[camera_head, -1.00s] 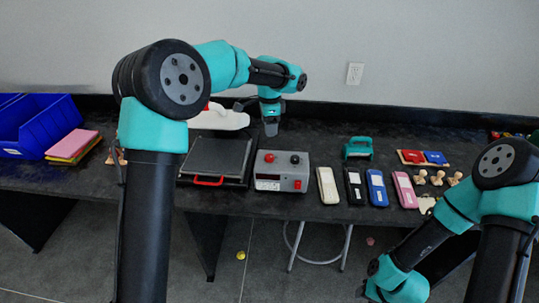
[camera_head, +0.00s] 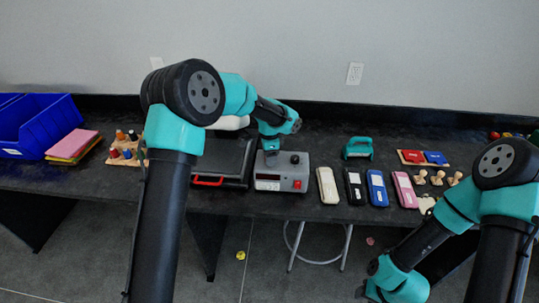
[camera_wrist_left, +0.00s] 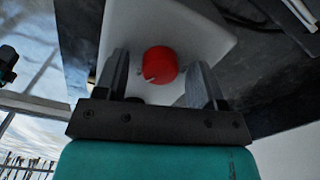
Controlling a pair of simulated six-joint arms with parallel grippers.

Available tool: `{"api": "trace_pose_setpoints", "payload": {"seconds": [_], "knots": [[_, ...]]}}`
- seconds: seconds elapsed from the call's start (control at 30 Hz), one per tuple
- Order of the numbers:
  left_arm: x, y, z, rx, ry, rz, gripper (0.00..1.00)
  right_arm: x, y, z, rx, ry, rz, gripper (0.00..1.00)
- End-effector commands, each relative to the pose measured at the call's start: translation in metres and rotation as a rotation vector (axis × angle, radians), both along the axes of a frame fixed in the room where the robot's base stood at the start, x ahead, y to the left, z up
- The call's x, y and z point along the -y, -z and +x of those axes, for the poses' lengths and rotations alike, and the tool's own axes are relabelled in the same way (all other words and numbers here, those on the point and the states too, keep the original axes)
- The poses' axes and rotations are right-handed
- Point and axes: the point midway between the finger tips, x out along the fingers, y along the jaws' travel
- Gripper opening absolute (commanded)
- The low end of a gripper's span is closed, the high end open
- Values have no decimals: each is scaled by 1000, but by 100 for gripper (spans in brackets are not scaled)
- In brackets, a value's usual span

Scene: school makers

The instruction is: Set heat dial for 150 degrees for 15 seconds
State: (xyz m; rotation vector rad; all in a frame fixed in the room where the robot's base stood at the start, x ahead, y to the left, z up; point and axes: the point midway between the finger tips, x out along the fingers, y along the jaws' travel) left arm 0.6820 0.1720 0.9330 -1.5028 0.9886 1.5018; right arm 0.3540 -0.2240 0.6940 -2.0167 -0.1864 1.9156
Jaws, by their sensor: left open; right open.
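The grey control box (camera_head: 282,174) stands on the dark table in the head view. It has a black knob (camera_head: 295,159) at its right, a small display (camera_head: 268,185) and a red switch (camera_head: 297,184) on its front. My left gripper (camera_head: 271,157) is over the left part of the box top and hides the red dial there. In the left wrist view the red dial (camera_wrist_left: 160,64) lies between the spread fingers of my left gripper (camera_wrist_left: 163,80), with gaps on both sides. The fingers are open and hold nothing. My right gripper is out of view.
A dark heat press (camera_head: 220,160) with a red handle is left of the box. Several handheld devices, such as a white one (camera_head: 327,185), lie to the right. A blue bin (camera_head: 40,124) is far left; a teal tool (camera_head: 358,148) stands behind.

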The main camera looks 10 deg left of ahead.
Motion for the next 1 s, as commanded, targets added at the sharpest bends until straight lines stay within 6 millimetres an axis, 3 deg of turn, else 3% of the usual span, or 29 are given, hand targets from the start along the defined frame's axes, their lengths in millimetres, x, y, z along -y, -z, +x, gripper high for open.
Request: {"api": "trace_pose_setpoints", "payload": {"seconds": [0.2,0.7,1.0], "knots": [[0,0,0,0,0,0,61,0,0,0,0,0,0,43],[0,0,0,0,0,0,14,0,0,0,0,0,0,43],[0,0,0,0,-24,0,14,0,0,0,0,0,0,43]]}}
